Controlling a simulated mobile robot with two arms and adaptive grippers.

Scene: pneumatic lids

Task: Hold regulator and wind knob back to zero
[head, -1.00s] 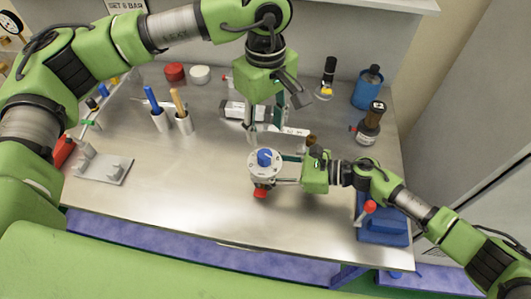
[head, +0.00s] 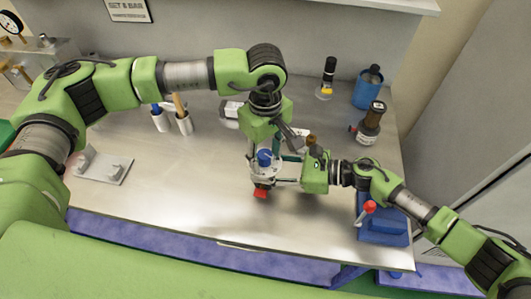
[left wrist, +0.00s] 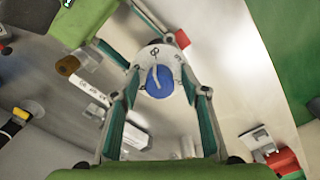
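The regulator has a white round dial (head: 257,172) with a blue knob (head: 264,157) on top and a red part (head: 260,193) at its front. It stands upright above the steel bench. My right gripper (head: 284,170) comes from the right, its fingers shut on the regulator's body. My left gripper (head: 266,150) points down over the knob, open. In the left wrist view its two fingers (left wrist: 160,95) stand on either side of the blue knob (left wrist: 159,82), with gaps visible between them and it. The dial (left wrist: 172,58) shows there too. The regulator's lower body is mostly hidden.
A grey bracket (head: 102,168) lies left. The front middle is clear.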

